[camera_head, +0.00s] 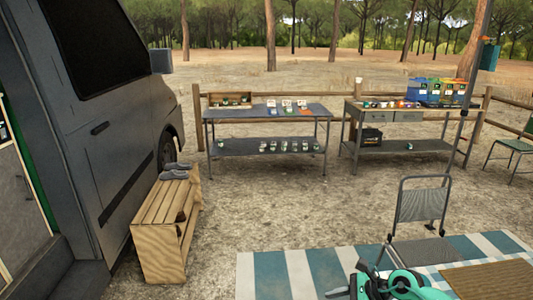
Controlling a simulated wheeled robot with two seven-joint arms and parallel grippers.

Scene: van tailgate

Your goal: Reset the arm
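The task names no object, only my arm. I make out no clear gripper of mine in the head view. A teal, black and white shape (405,284) shows at the bottom edge, right of centre, and is cut off by the frame. I cannot tell what it is, or whether it is part of me.
A dark van (110,130) stands at the left, with a wooden slatted bench (163,204) beside it. A blue-topped table (235,113) and a workbench (400,117) with goods stand further back. A folding chair (422,205) is at the right, near a striped mat (300,272). Bare ground lies in the middle.

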